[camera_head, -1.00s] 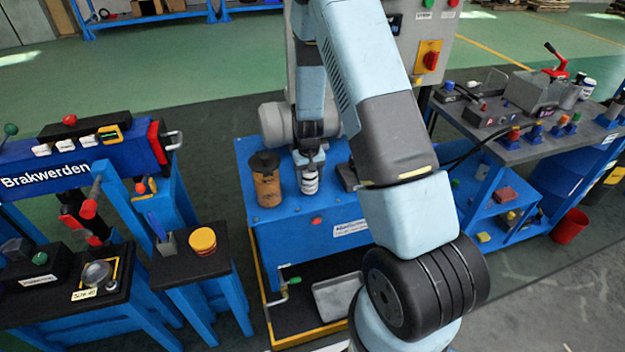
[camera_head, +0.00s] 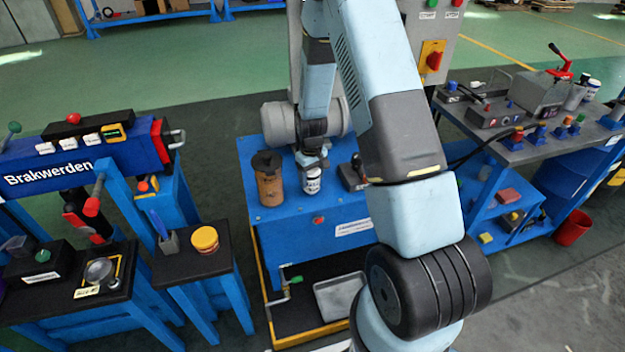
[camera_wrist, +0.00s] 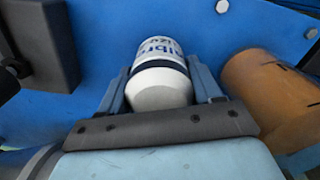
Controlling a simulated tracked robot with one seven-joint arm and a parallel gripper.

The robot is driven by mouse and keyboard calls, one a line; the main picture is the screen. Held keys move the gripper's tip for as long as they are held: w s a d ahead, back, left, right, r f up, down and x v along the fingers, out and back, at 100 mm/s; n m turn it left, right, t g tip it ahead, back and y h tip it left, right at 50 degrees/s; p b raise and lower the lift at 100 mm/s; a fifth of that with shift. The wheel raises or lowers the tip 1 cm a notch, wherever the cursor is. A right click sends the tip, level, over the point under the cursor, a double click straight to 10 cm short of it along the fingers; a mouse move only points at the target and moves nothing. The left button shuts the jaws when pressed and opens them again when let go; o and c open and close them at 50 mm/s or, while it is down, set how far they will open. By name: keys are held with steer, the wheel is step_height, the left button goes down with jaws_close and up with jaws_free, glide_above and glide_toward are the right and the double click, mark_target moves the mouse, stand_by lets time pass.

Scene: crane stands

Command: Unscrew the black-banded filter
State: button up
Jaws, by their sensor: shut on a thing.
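The black-banded filter is a white canister with printed lettering and a dark band; it stands upright on the blue bench in the head view (camera_head: 311,184). In the wrist view the filter (camera_wrist: 158,50) sits between my two fingers, its white domed end towards the palm. My gripper (camera_head: 311,160) comes down on it from above and is shut around its upper part; it also shows in the wrist view (camera_wrist: 160,76). The filter's lower end and seat are hidden in the wrist view.
An orange-brown filter with a dark top (camera_head: 269,182) stands close on the left of the held one. A dark block (camera_head: 353,176) is close on its right. A side stand carries a yellow-lidded tub (camera_head: 205,240).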

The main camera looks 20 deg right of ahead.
steer(key=shift+n, duration=0.5)
steer(key=n, duration=0.2)
steer(key=shift+n, duration=1.6)
steer(key=shift+n, duration=2.6)
